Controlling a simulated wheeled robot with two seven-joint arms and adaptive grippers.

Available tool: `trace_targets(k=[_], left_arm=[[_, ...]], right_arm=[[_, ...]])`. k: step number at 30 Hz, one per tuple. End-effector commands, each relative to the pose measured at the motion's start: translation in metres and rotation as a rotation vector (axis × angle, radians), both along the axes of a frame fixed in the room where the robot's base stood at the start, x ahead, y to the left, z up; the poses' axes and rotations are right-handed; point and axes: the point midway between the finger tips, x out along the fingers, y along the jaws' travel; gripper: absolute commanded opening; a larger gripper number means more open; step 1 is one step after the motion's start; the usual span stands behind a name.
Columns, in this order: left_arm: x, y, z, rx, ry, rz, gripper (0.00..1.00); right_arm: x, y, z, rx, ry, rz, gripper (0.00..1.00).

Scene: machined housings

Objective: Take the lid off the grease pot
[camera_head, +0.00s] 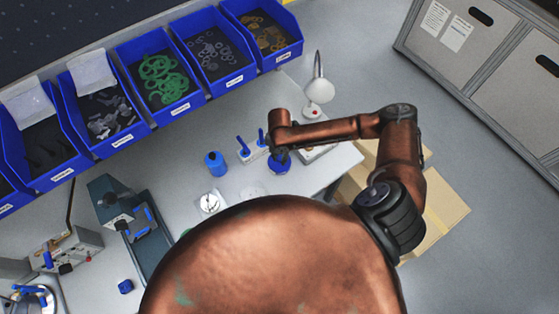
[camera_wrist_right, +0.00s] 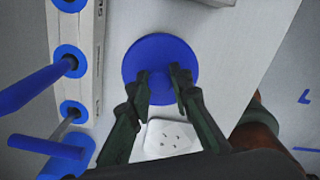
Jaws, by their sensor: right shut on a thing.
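The grease pot's round blue lid (camera_wrist_right: 160,50) is in the upper middle of the right wrist view. My right gripper (camera_wrist_right: 165,84) is shut on its small raised knob, with a dark finger on each side. In the head view the blue pot and lid (camera_head: 279,167) show as one small blue shape under my right gripper (camera_head: 280,154), near the right end of the bench. The pot body is mostly hidden, and I cannot tell whether the lid sits on it or is raised. My left gripper is not in view.
A pale rack (camera_head: 252,150) with blue-handled tools stands close left of the pot. A blue bottle (camera_head: 215,164) stands farther left, and a white lamp (camera_head: 318,92) behind. Blue bins (camera_head: 160,81) line the back. A white four-holed block (camera_wrist_right: 169,138) lies near my fingers.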

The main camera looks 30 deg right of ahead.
Motion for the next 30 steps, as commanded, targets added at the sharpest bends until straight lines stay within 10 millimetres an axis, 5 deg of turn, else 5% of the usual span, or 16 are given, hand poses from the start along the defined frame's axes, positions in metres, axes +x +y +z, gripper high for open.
trace_targets(k=[4, 17, 22, 30], left_arm=[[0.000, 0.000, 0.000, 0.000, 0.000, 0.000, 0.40], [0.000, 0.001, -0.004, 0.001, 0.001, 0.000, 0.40], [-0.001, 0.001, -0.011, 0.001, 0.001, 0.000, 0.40], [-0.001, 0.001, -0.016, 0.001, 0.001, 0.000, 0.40]], right_arm=[[-0.002, 0.000, -0.002, 0.000, 0.004, -0.001, 0.00], [-0.001, 0.000, 0.007, 0.001, 0.003, 0.000, 0.00], [-0.003, 0.001, 0.033, 0.001, 0.001, 0.001, 0.00], [-0.047, 0.024, 0.092, 0.001, -0.002, 0.004, 0.00]])
